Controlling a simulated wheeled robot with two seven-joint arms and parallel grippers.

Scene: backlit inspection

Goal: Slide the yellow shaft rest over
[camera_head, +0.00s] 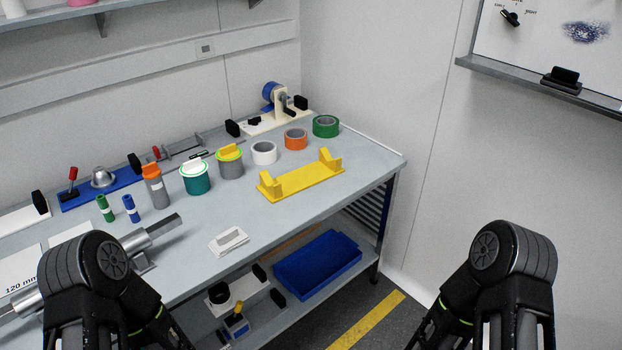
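The yellow shaft rest (301,182) is a flat bar with a raised block at each end. My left arm shows at the lower left and my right arm at the lower right, both apart from the rest. The fingertips of both grippers are out of the picture. A metal shaft (150,233) lies on the bench at the left, partly hidden behind my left arm.
Tape rolls in white (264,153), orange (296,139) and green (326,126) stand behind the rest. Teal (195,177) and grey (230,163) cups stand to its left. A small white block (229,240) lies in front. A blue tray (317,265) sits on the lower shelf.

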